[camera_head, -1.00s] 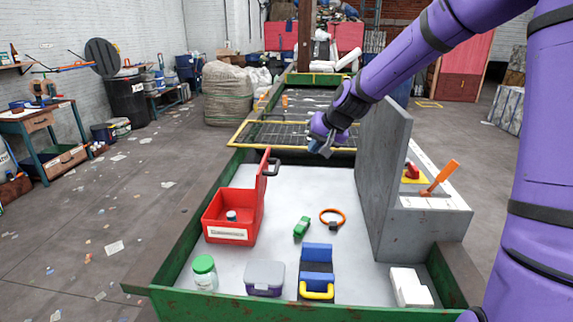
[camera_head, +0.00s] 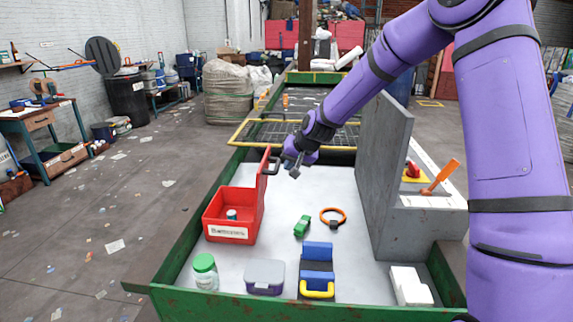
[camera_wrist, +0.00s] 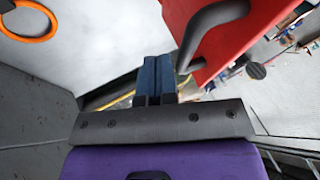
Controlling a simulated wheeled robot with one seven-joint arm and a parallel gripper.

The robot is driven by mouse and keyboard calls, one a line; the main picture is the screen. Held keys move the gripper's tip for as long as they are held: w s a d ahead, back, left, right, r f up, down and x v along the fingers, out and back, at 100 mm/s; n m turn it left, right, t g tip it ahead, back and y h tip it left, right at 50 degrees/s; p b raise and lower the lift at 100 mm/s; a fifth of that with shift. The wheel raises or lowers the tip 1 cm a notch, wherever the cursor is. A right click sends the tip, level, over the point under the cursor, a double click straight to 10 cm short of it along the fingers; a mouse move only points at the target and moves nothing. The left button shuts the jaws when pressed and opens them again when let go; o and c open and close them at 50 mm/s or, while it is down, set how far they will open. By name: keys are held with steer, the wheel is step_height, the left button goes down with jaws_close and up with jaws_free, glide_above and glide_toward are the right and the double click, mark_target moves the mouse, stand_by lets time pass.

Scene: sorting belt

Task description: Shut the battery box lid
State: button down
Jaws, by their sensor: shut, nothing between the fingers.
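The red battery box (camera_head: 232,212) stands on the left of the pale sorting surface, with a white label on its front. Its red lid (camera_head: 262,183) stands upright on the right side of the box, with a dark handle (camera_head: 273,166) at its top. A small item with a light blue top (camera_head: 231,214) sits inside the box. My gripper (camera_head: 294,172) is shut and empty, in the air to the right of the lid's top. In the wrist view my blue fingers (camera_wrist: 156,75) are together, with the lid (camera_wrist: 228,35) and its dark handle (camera_wrist: 207,30) close by on the right.
A green block (camera_head: 302,226) and an orange ring (camera_head: 333,217) lie right of the box. A green-capped jar (camera_head: 205,272), a grey-lidded container (camera_head: 265,277), a blue box with yellow handle (camera_head: 317,272) and white blocks (camera_head: 410,287) stand in front. A grey upright panel (camera_head: 384,180) stands at right.

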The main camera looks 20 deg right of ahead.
steer(key=shift+w+a, duration=0.2)
steer(key=shift+a, duration=0.3)
